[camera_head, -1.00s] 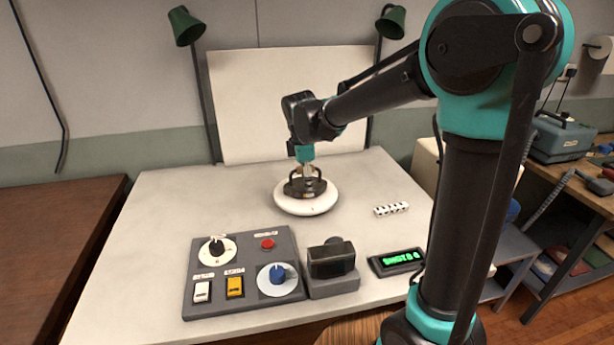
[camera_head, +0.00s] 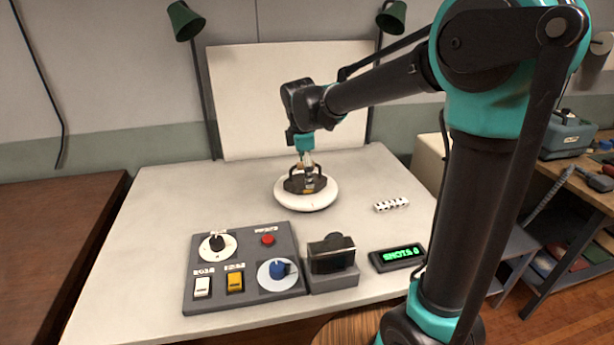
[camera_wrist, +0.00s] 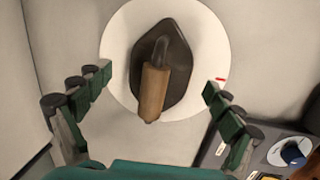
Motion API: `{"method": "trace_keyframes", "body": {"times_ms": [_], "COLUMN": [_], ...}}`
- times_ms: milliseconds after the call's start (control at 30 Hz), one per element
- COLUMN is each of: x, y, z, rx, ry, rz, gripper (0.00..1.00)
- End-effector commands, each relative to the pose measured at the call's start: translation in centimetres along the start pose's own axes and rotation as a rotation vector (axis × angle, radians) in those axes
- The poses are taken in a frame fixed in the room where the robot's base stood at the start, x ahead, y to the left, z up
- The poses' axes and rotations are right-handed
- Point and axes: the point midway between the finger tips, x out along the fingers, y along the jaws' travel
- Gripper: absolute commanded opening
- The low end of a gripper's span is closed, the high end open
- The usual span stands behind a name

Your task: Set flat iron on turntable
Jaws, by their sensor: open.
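The flat iron (camera_head: 307,183) is dark with a wooden handle. It rests on the white round turntable (camera_head: 307,202) on the table. In the wrist view, the iron's dark body (camera_wrist: 176,85) lies within the turntable's white disc (camera_wrist: 117,55), with the handle pointing toward my gripper. My gripper (camera_head: 306,160) is just above the iron in the head view. In the wrist view, my gripper (camera_wrist: 158,88) is open, with its green fingers apart on either side of the handle and not touching it.
A control panel (camera_head: 208,266) with knobs and switches is at the front left. Beside it are a small camera (camera_head: 331,256) on a grey stand and a display with green text (camera_head: 397,257). A white dotted strip (camera_head: 391,204) lies right of the turntable. A white backdrop (camera_head: 270,90) stands behind.

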Motion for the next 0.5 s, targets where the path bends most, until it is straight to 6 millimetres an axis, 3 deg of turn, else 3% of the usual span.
{"method": "trace_keyframes", "body": {"times_ms": [300,500], "x": [-6.5,-9.1], "y": [-0.1,0.0], "z": [0.0,0.0], "rx": [0.0,0.0], "ry": [0.0,0.0], "rz": [0.0,0.0], "gripper": [0.93,0.93]}}
